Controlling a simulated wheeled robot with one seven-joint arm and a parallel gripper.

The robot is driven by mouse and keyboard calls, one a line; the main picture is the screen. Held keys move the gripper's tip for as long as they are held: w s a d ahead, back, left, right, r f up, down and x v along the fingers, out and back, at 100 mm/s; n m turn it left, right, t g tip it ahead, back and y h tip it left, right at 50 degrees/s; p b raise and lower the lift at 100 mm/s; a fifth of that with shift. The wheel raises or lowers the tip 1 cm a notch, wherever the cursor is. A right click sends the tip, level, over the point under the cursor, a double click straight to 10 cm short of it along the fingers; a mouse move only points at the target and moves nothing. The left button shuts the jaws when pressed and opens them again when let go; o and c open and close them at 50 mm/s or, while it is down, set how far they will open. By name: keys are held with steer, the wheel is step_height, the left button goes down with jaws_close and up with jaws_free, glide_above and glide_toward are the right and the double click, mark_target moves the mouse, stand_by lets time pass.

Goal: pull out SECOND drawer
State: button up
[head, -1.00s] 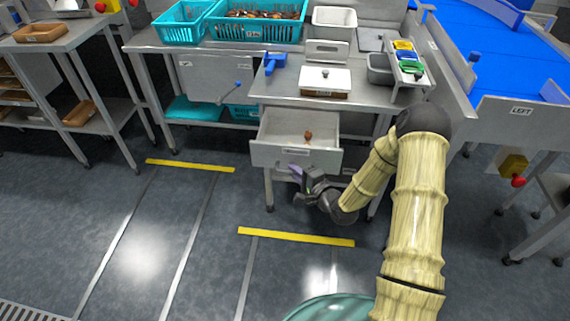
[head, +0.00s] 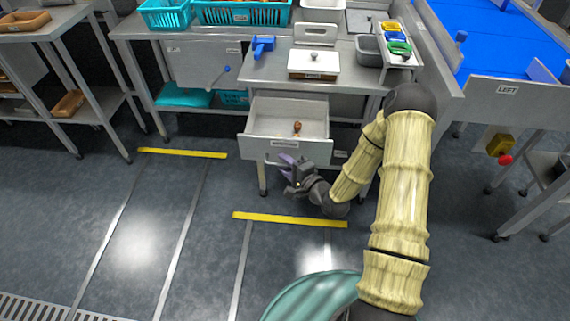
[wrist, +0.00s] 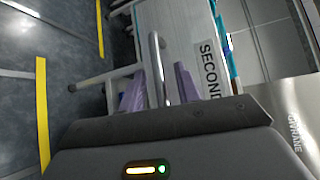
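The SECOND drawer (head: 262,148) stands well out from the metal table, and a brown date (head: 297,128) lies in its tray. Its label reads SECOND in the wrist view (wrist: 208,72). My gripper (head: 290,170) is at the lower middle of the drawer front. The exact finger contact is partly hidden by the gripper body.
On the table above stand a white lidded box (head: 313,64), a blue tool (head: 263,46) and small coloured trays (head: 398,47). The floor in front has yellow strips (head: 290,220) and is otherwise clear.

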steer(key=p+v, duration=0.4)
steer(key=v, duration=1.3)
steer(key=shift+s+p, duration=0.25)
steer(key=shift+p, duration=0.05)
steer(key=shift+d+r, duration=0.1)
steer(key=shift+d, duration=0.05)
steer(key=shift+w, duration=0.15)
